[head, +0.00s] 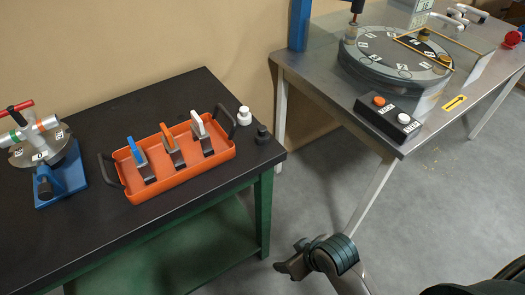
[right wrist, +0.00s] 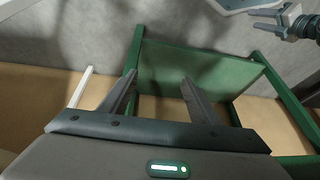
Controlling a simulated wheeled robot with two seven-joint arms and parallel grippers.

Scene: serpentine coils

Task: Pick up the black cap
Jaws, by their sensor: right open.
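The black cap (head: 262,134) stands at the right end of the dark tabletop, close to its edge, just in front of a white cap (head: 244,116). My right gripper (head: 280,267) is low over the floor at the right of the table, below the tabletop and well away from the cap. In the right wrist view its two fingers (right wrist: 160,92) are spread with nothing between them; the black cap does not show there. My left gripper (right wrist: 262,20) shows small at the top right of that view, its fingers apart; it is outside the head view.
An orange tray (head: 180,172) with several clips stands left of the caps, its black handle near them. The table has green legs and a lower shelf (right wrist: 200,65). A metal table (head: 330,85) with a round dial stands at the right. Grey floor lies between.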

